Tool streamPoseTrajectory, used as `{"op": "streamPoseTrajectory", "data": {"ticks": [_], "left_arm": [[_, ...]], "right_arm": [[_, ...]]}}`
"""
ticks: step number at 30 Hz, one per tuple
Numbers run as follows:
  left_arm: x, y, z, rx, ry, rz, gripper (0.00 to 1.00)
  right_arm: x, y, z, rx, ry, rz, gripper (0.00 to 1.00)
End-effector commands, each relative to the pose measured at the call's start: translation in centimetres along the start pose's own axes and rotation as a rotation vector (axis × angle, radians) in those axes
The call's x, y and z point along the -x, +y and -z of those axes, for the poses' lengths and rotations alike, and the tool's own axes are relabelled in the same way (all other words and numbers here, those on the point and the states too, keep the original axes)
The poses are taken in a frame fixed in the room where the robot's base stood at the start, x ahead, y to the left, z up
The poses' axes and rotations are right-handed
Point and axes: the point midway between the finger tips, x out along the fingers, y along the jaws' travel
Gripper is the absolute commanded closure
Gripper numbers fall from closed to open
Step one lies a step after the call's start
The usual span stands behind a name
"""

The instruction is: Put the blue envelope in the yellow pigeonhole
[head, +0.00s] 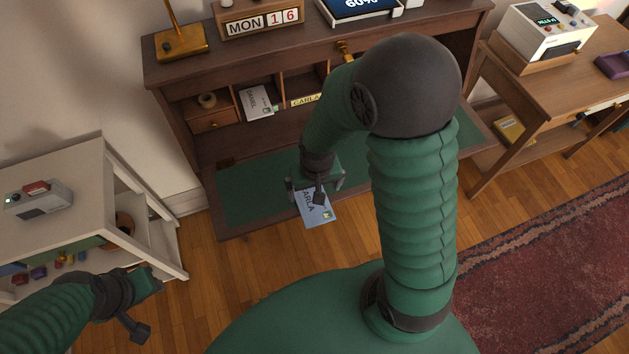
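The blue envelope (316,216), with dark lettering that seems to read CARLA, is at my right gripper (319,194). My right gripper appears shut on its upper part, and the envelope hangs at the front edge of the desk's green writing leaf. Behind it is the desk's row of pigeonholes. One has a yellow label (305,100) reading CARLA; my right arm hides part of this row. A white envelope marked DANIEL (257,102) stands in the compartment to its left. My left gripper (146,303) is low at the left, away from the desk, with no object visible in it.
The green leaf (253,190) is folded down and bare at the left. A white shelf unit (70,165) stands at the left. A calendar (260,20) and a brass lamp base (181,42) are on the desk top. A side table (565,85) is at the right.

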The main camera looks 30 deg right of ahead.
Motion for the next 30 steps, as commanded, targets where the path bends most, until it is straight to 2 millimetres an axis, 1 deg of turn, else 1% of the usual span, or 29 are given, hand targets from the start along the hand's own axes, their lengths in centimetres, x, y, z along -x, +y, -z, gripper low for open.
{"op": "streamPoseTrajectory", "data": {"ticks": [1,3,8,12,13,16,23,24,30], "left_arm": [[0.4,0.0,0.1,0.000,0.000,0.000,0.64],[0.6,0.0,0.1,0.000,0.000,0.000,0.64],[0.7,0.0,0.2,0.000,0.000,0.000,0.64],[0.7,0.0,0.2,0.000,0.000,0.000,0.64],[0.7,0.0,0.2,0.000,0.000,0.000,0.64],[0.7,0.0,0.1,0.000,0.000,0.000,0.64],[0.7,0.0,0.1,0.000,0.000,0.000,0.64],[0.7,0.0,0.1,0.000,0.000,0.000,0.64],[0.7,0.0,0.2,0.000,0.000,0.000,0.64]], "right_arm": [[1.4,0.0,0.2,0.000,0.005,0.001,0.00],[2.7,0.0,0.1,0.000,0.003,0.001,0.00],[4.5,-0.3,-0.2,0.024,0.009,0.005,0.00],[7.3,-2.3,-2.6,0.215,0.084,0.040,0.00],[7.7,-2.6,-3.1,0.251,0.098,0.045,0.00],[8.2,-3.0,-3.9,0.307,0.116,0.052,0.00],[8.1,-3.0,-3.7,0.306,0.114,0.051,0.00],[8.1,-3.0,-3.7,0.305,0.114,0.051,0.01],[8.1,-3.0,-3.7,0.304,0.114,0.051,0.28]]}}
